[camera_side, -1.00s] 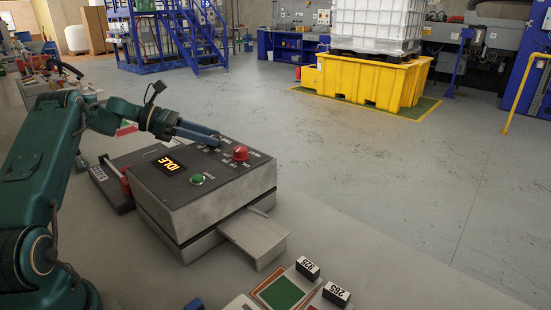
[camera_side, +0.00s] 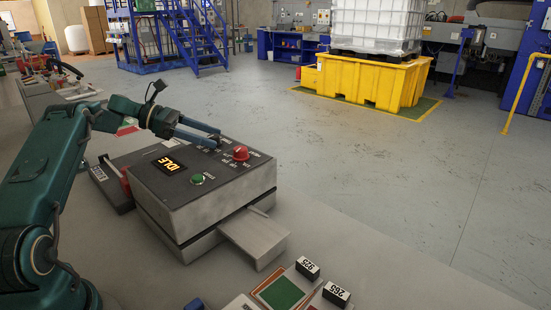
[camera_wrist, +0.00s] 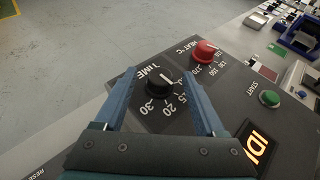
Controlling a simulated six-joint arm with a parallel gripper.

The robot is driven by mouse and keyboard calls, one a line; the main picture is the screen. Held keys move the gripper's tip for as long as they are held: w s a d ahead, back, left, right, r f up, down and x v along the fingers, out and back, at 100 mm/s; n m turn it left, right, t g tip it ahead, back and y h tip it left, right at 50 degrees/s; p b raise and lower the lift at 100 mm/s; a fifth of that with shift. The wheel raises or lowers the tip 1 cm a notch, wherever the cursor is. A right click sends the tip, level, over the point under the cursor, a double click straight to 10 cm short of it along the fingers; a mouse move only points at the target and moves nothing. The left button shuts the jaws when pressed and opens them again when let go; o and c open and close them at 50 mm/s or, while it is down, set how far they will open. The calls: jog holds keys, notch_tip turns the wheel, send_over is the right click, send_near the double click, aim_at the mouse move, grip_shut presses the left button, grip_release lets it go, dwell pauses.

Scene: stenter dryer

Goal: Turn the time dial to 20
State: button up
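The black time dial (camera_wrist: 159,83) sits on the top panel of the dark dryer box, between the two blue fingers of my gripper (camera_wrist: 165,85) in the wrist view. Gaps show on both sides of the dial, so the fingers are open around or just above it. The dial's white mark points toward the upper right, not at the printed 20. Marks 30, 20 and 15 show beside it. In the side view my gripper (camera_side: 207,136) reaches over the back of the dryer box (camera_side: 200,190) and hides the dial.
The red heat dial (camera_side: 241,153) stands close by on the panel. A green start button (camera_side: 197,179) and a display reading IDLE (camera_side: 168,164) are nearer the front. A grey tray (camera_side: 254,238) juts from the box's side. Numbered blocks (camera_side: 307,268) lie at the front.

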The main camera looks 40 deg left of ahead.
aim_at(209, 136)
jog(key=shift+v, duration=2.55)
jog(key=shift+f, duration=0.2)
jog(key=shift+d+n+t, duration=0.15)
jog(key=shift+n+t, duration=0.15)
jog(key=shift+w+d+r, duration=0.1)
jog(key=shift+d, duration=0.1)
jog(key=shift+x, duration=2.25)
jog(key=shift+a, duration=0.1)
